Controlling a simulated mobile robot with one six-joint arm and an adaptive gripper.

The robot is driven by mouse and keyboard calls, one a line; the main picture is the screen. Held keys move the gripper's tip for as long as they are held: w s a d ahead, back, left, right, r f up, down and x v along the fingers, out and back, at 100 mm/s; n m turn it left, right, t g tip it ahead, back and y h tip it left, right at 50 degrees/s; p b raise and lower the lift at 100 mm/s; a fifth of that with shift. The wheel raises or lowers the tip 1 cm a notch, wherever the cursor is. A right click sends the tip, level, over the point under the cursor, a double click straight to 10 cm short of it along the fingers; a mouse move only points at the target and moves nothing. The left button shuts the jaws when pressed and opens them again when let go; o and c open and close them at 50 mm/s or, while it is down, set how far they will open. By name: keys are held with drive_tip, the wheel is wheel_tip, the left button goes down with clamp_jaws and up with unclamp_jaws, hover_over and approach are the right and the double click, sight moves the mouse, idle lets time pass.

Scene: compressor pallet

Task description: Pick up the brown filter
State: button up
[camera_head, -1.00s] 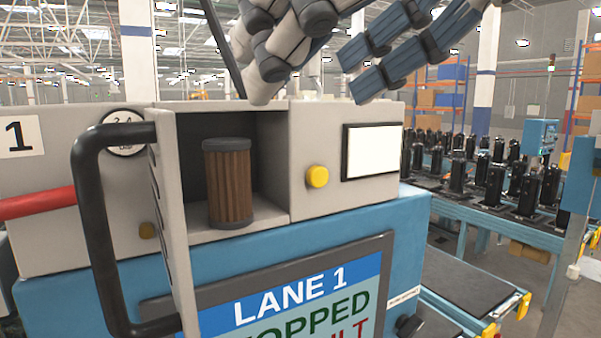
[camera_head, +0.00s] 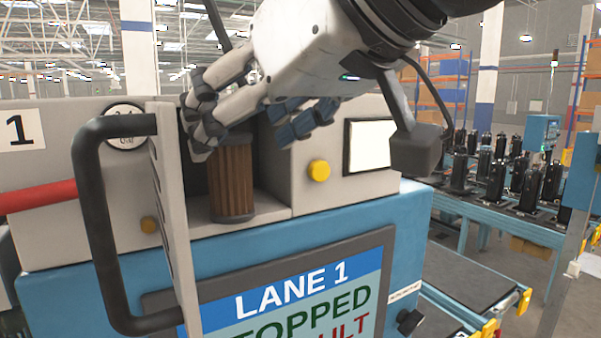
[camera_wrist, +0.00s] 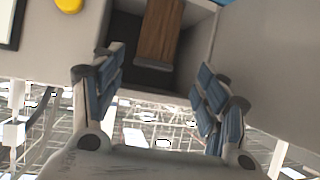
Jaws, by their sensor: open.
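The brown filter (camera_head: 231,183) is a pleated cylinder with dark end caps, standing upright in an open recess of the grey cabinet (camera_head: 262,200). In the wrist view the filter (camera_wrist: 160,30) shows at the top, beyond and between the fingers. My gripper (camera_head: 255,135) is open at the recess mouth, in front of and above the filter. Its fingers cover the filter's top in the head view. In the wrist view my gripper (camera_wrist: 160,95) has its blue-padded fingers spread wide with nothing between the tips. I cannot tell whether any finger touches the filter.
An open door with a black handle (camera_head: 92,220) stands left of the recess. A yellow button (camera_head: 319,170) and a white panel (camera_head: 370,146) are to the right. A Lane 1 screen (camera_head: 290,300) is below. A conveyor with several black units (camera_head: 490,170) stands farther right.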

sight(237, 135)
drive_tip(key=x, duration=0.5)
drive_tip(key=shift+w+d+r+p, duration=0.2)
drive_tip(key=shift+w+p, duration=0.2)
drive_tip(key=shift+s+d, duration=0.1)
drive_tip(key=shift+s, duration=0.1)
drive_tip(key=shift+c, duration=0.4)
drive_tip(key=shift+w, duration=0.15)
drive_tip(key=c, duration=1.1)
